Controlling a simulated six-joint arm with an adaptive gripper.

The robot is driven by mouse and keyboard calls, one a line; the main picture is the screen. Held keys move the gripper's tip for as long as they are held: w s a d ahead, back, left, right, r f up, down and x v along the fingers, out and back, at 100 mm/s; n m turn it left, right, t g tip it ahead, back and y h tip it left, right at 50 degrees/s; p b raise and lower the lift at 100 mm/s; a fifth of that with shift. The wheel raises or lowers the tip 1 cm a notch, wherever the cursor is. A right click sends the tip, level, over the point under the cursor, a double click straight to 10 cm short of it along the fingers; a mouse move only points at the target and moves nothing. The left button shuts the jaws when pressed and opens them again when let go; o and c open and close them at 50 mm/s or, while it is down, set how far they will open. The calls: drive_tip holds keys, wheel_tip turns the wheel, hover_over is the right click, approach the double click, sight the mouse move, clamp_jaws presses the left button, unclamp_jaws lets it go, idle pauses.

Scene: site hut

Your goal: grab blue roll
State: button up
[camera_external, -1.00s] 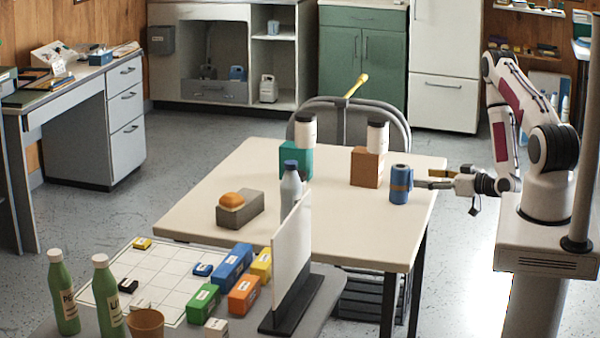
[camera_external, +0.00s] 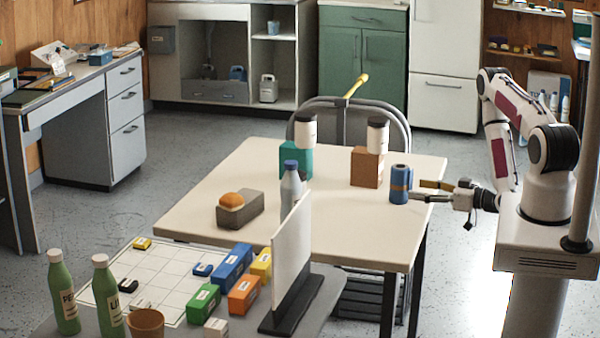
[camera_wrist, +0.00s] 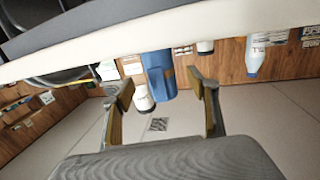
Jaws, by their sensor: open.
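I cannot tell exactly how far apart the roll and fingertips are.
An orange-brown block (camera_external: 366,168) with a white, black-topped cylinder (camera_external: 377,138) stands left of the roll. A teal block (camera_external: 295,160), a bottle (camera_external: 291,190) and a grey box (camera_external: 240,210) stand farther left. The table's right front is clear.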

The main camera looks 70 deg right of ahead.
sight(399, 187)
drive_tip(key=shift+x, duration=1.15)
drive_tip(key=shift+x, duration=2.55)
drive_tip(key=shift+d+f, duration=0.1)
drive_tip(key=shift+f, duration=0.1)
drive_tip(key=c, duration=1.3)
